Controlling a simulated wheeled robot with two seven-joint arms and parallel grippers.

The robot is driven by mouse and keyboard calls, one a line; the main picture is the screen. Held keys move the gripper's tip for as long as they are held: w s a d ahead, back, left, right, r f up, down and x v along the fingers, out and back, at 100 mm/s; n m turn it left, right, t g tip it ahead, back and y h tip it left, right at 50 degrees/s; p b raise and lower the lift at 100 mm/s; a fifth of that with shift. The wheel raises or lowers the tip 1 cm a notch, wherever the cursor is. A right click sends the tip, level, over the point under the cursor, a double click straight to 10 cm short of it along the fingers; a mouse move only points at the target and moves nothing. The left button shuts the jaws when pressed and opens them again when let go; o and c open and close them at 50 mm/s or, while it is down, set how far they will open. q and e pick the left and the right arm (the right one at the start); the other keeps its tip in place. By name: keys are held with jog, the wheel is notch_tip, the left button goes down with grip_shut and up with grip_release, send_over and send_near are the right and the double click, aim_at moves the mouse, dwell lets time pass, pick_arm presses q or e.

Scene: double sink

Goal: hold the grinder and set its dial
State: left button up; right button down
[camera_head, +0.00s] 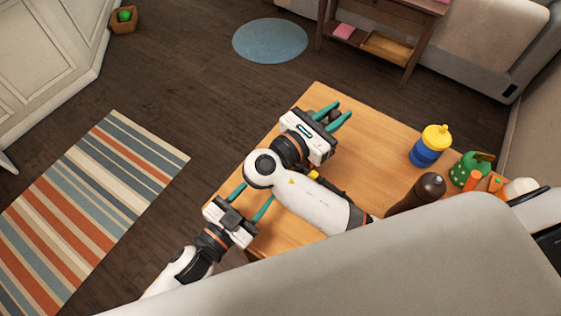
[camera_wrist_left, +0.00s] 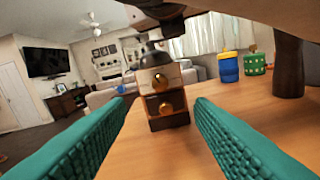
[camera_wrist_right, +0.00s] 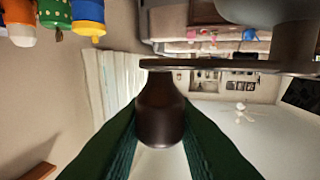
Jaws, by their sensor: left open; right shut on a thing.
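The grinder (camera_wrist_left: 162,78) stands upright on the wooden table in the left wrist view, a wooden box with a grey domed top and two round gold knobs on its front. My right gripper (camera_head: 334,115) is shut on a dark brown knob (camera_wrist_right: 160,108), which appears to be the grinder's crank knob. A flat bar (camera_wrist_right: 215,66) shows beyond it in the right wrist view. My left gripper (camera_head: 250,199) is open and empty, its teal fingers (camera_wrist_left: 158,135) pointing at the grinder, which is beyond the tips. In the head view the grinder is mostly hidden by my right arm.
On the wooden table (camera_head: 375,150), a blue cup with a yellow lid (camera_head: 430,146), a green pot (camera_head: 463,172), orange objects (camera_head: 480,183) and a dark brown mill (camera_head: 420,194) stand at the right. Table surface between the left fingers and grinder is clear.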

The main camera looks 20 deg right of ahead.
pick_arm(q)
jog(key=shift+n, duration=0.9)
jog(key=x, duration=1.2)
jog(key=shift+c, duration=0.6)
